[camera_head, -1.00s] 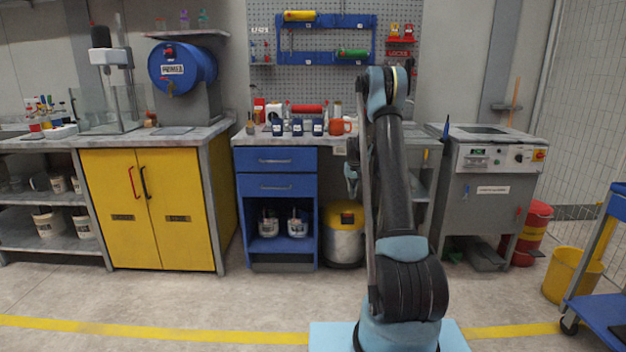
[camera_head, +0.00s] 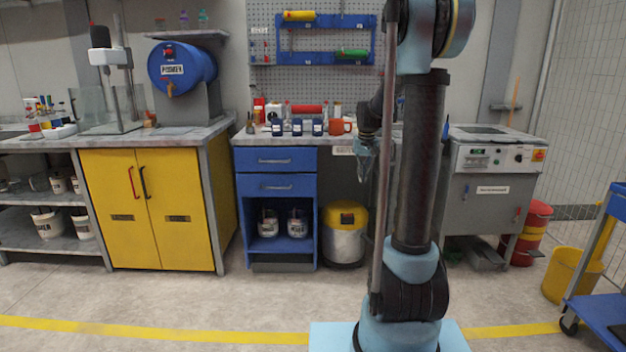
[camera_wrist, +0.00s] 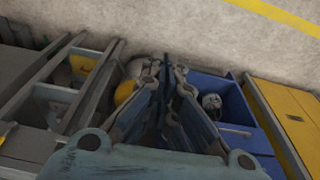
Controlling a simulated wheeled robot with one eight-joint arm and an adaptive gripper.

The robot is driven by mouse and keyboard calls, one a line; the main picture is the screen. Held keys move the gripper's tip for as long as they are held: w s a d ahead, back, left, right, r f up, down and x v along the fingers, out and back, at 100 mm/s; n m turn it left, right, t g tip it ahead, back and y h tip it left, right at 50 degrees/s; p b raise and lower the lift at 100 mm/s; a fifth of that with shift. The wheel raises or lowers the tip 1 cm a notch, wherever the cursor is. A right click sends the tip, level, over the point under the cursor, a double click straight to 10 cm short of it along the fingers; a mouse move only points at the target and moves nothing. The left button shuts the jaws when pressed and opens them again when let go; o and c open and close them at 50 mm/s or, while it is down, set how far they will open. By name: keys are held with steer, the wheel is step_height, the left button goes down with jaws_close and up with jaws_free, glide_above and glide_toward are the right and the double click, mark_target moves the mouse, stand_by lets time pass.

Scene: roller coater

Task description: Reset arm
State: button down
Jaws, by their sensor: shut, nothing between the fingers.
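My gripper (camera_head: 363,172) hangs pointing down in front of the workbench, left of my upright arm column in the head view. In the wrist view my gripper (camera_wrist: 166,62) has its fingertips together, with nothing between them. Beyond them the wrist view shows the floor, the blue drawer cabinet (camera_wrist: 240,108) and part of a yellow-topped bin (camera_wrist: 125,92). My arm hides part of the bench and the pegboard's right side in the head view.
A yellow cabinet (camera_head: 150,240) stands left and a grey machine (camera_head: 490,205) right. A blue cart (camera_head: 600,312) and yellow bucket (camera_head: 566,275) are at far right. The front floor is clear.

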steer(key=s+r, duration=0.2)
steer(key=s, duration=1.1)
steer(key=s+f, duration=0.5)
steer(key=s, duration=0.8)
steer(key=s+f, duration=0.6)
steer(key=s, duration=0.7)
steer(key=shift+s, duration=0.4)
steer(key=shift+w+f, duration=0.1)
steer(key=shift+w+f, duration=0.15)
steer(key=shift+w, duration=0.15)
